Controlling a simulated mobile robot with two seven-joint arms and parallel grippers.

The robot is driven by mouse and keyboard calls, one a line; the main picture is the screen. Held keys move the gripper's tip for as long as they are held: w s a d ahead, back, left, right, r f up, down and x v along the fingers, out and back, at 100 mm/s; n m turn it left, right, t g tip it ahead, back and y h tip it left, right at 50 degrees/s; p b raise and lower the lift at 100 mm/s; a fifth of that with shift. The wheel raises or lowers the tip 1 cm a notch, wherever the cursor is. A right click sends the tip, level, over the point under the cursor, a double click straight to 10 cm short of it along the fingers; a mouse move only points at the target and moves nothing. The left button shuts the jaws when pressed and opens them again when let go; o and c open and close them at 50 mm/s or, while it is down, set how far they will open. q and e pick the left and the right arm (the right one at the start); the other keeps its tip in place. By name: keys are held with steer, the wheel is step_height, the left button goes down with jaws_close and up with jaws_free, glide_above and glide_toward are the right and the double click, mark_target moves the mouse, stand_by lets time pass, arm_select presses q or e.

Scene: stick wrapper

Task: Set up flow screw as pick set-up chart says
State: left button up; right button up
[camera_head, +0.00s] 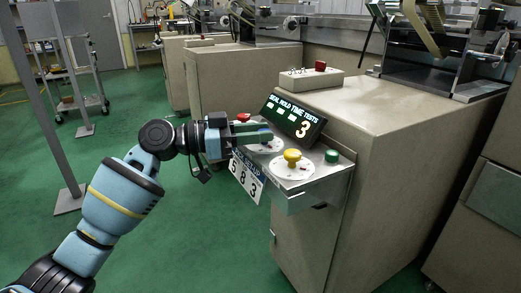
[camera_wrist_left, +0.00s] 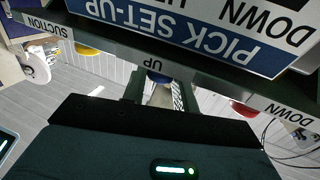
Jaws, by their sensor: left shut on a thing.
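The control panel (camera_head: 310,178) has several knobs on white dials. My left gripper (camera_head: 266,136) reaches over it from the left and is shut on the middle knob, a blue one (camera_wrist_left: 158,77) at the label UP. The gripper mostly hides this knob in the head view. The yellow knob (camera_head: 292,156) is to its right, by the label SUCTION. The red knob (camera_head: 243,117) is on the far side, by the label DOWN. The pick set-up chart (camera_head: 247,178) hangs on the panel's front and reads 5, 8, 3. My right gripper is not in view.
A green button (camera_head: 331,156) sits at the panel's right end. A display (camera_head: 294,116) behind the dials reads "SEAL HOLD TIME TESTS" and 3. A box with a red button (camera_head: 320,66) stands on the beige cabinet (camera_head: 385,130). Green floor (camera_head: 215,240) is open in front.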

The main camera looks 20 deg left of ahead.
arm_select(q)
steer(key=shift+w+f+m+g+h+b, duration=0.15)
steer(key=shift+m+g+h+b, duration=0.3)
steer(key=shift+g+b, duration=0.4)
steer(key=shift+a+m+g+h+b, duration=0.1)
steer(key=shift+m+g+h+b, duration=0.25)
steer(key=shift+m+g+b, duration=0.4)
steer(key=shift+w+r+m+g+h, duration=0.1)
steer(key=shift+r+m+g+h, duration=0.15)
steer(key=shift+m+g, duration=0.4)
steer(key=shift+g+b, duration=0.35)
steer(key=shift+g, duration=0.2)
steer(key=shift+m+g+h, duration=0.25)
steer(key=shift+m+g, duration=0.2)
steer(key=shift+g, duration=0.05)
steer(key=o, duration=0.9)
steer(key=shift+f, duration=0.1)
steer(key=shift+o, duration=0.2)
